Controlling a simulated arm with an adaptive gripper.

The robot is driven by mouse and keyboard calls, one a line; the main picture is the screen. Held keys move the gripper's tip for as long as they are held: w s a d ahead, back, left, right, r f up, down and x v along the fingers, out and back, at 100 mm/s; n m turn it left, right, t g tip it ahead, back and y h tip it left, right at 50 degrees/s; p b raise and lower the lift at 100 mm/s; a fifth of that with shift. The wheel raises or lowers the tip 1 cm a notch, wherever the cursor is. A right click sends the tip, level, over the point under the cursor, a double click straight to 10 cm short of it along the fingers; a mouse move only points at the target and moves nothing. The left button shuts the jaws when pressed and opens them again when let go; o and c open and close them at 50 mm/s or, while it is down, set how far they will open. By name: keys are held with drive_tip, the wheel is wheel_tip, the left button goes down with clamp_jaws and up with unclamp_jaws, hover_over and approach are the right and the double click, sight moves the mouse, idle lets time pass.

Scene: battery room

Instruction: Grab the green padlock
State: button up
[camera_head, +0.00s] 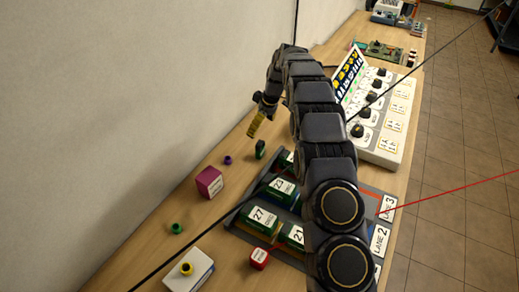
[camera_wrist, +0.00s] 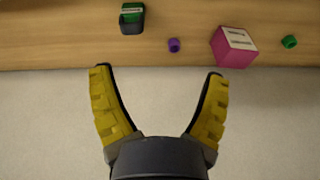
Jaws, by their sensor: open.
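The likely green padlock (camera_head: 261,149) is a small green block with a dark part, standing on the wooden table near the wall. In the wrist view it shows at the top left (camera_wrist: 131,14), with a pale label on its green part and a dark lower part. My gripper (camera_wrist: 158,72) is open and empty, with yellow ridged fingers spread apart. In the head view one yellow finger (camera_head: 255,124) shows just above and left of the padlock in the picture. The padlock is not between the fingers. My arm hides part of the table to the right.
A purple piece (camera_head: 228,160), a magenta box (camera_head: 209,182) and a green cap (camera_head: 177,228) lie along the wall side. A grey tray (camera_head: 245,232) holds green labelled blocks.

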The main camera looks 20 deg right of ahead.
drive_tip(key=n, duration=0.1)
hover_over(261, 142)
drive_tip(key=s+d, duration=0.1)
drive_tip(key=shift+t, duration=0.3)
wheel_tip(261, 142, down, 6)
drive_tip(key=shift+s+f, duration=0.1)
drive_tip(key=shift+f, duration=0.15)
drive_tip(key=shift+n, duration=0.3)
drive_tip(key=shift+x, duration=4.05)
drive_tip(key=shift+a, duration=0.15)
drive_tip(key=shift+r, duration=0.1)
drive_tip(key=c, duration=1.2)
